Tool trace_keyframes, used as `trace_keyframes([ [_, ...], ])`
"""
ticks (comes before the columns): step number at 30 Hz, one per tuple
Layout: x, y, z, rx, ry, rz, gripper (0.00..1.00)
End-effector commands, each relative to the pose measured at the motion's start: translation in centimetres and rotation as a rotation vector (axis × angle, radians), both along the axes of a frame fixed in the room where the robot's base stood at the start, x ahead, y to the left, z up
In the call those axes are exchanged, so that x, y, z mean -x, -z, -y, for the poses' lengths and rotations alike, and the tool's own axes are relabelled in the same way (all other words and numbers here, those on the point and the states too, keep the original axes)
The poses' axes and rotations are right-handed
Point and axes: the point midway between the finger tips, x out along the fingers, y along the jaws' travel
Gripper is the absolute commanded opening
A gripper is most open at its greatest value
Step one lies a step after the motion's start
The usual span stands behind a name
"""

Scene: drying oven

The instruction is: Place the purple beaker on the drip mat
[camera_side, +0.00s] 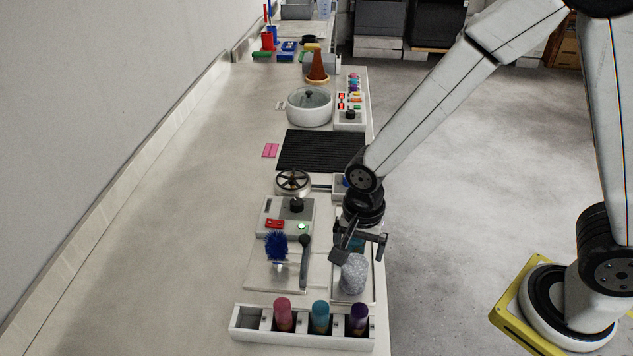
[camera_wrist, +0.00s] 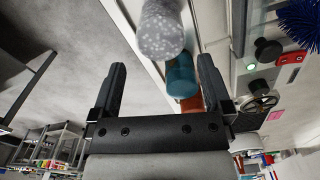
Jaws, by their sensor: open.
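The purple beaker (camera_side: 359,316) stands upright in the right-hand part of the white rack (camera_side: 245,335) at the bench's near end, in the side view. I do not make it out in the wrist view. A black ribbed mat (camera_side: 315,152), which looks like the drip mat, lies farther back and has nothing on it. My gripper (camera_side: 357,250) is open, above and behind a grey speckled cylinder (camera_side: 354,276), beyond the rack. In the wrist view the open jaws (camera_wrist: 162,65) have nothing gripped; the speckled cylinder (camera_wrist: 160,30) and a teal one (camera_wrist: 180,75) show beyond them.
A pink beaker (camera_side: 283,314) and a teal beaker (camera_side: 321,317) stand in the rack beside the purple one. A blue brush (camera_side: 276,246), a control box (camera_side: 275,222) and a handwheel (camera_side: 293,181) lie between rack and mat. The bench's left side is clear.

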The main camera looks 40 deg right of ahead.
Motion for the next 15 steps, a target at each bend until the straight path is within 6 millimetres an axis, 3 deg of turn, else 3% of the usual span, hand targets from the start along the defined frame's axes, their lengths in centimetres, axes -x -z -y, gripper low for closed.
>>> trace_keyframes([
  [15, 0.04, -0.65, 0.01, 0.001, 0.000, -0.001, 1.00],
])
